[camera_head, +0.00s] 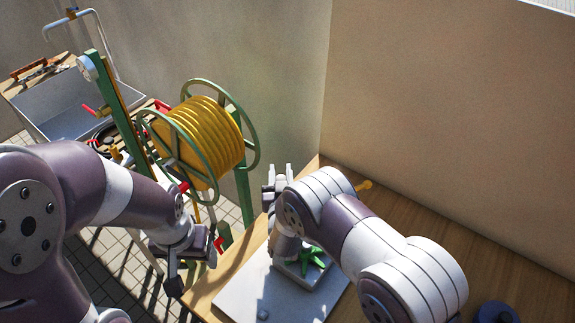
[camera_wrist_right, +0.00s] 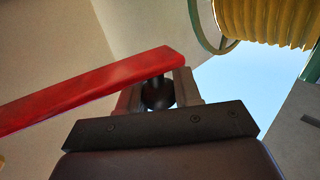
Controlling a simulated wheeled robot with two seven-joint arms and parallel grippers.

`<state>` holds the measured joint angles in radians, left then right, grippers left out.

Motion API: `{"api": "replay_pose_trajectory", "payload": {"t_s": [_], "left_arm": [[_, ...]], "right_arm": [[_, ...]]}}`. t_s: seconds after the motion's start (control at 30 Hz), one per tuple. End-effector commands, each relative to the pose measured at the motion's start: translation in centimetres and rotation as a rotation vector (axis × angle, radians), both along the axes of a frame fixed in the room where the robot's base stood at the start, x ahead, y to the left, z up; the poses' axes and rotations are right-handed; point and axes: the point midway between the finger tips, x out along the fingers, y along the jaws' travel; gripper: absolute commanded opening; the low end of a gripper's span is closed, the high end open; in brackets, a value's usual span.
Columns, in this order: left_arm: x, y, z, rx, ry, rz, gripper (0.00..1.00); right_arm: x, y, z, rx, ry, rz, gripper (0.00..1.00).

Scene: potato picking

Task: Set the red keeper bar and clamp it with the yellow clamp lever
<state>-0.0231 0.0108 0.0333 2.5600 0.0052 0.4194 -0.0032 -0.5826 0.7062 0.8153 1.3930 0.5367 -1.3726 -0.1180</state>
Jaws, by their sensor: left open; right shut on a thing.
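The red keeper bar (camera_wrist_right: 85,90) slants across the right wrist view, its right end at the fingertips. My right gripper (camera_wrist_right: 159,90) is shut there, with a dark round knob between its fingers against the bar. In the head view my right gripper (camera_head: 278,178) is over the table's far left edge; the bar cannot be made out there. My left gripper (camera_head: 192,258) is open, left of the table beside the reel stand; a small red part (camera_head: 219,245) shows close to it. A yellow piece (camera_head: 363,185) is at the table's back; I cannot tell whether it is the clamp lever.
A reel of yellow hose (camera_head: 205,140) with green wheels stands behind my grippers. A grey sink (camera_head: 70,105) is at the far left. On the wooden table (camera_head: 445,235) are a grey plate (camera_head: 240,290) and a green star-shaped knob (camera_head: 312,258). A wall rises behind the table.

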Motion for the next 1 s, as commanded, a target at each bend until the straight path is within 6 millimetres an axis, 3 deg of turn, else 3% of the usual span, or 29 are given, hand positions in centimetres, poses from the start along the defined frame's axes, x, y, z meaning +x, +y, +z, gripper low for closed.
{"api": "replay_pose_trajectory", "payload": {"t_s": [0.17,0.43,0.47,0.5,0.53,0.87,1.0], "left_arm": [[0.0,0.0,-0.1,0.000,0.000,0.000,0.68],[0.0,0.0,-0.1,0.000,0.000,0.000,0.68],[0.0,0.0,-0.1,0.000,0.000,0.000,0.68],[0.0,0.0,-0.1,0.000,0.000,0.000,0.68],[0.0,0.0,-0.1,0.000,0.000,0.000,0.68],[0.0,0.0,-0.2,0.000,0.000,0.000,0.68],[0.0,0.0,-0.8,0.000,0.000,0.000,0.68]], "right_arm": [[-1.8,0.8,0.3,0.005,-0.006,0.127,0.00],[-1.9,0.9,0.4,0.007,-0.008,0.137,0.00],[-1.9,0.9,0.4,0.007,-0.008,0.137,0.36],[-1.9,0.9,0.4,0.007,-0.008,0.137,0.49],[-1.9,0.9,0.4,0.006,-0.008,0.137,0.56],[-2.0,0.8,0.4,0.004,-0.004,0.136,0.56],[-2.0,0.9,2.2,0.006,-0.008,0.136,0.56]]}}
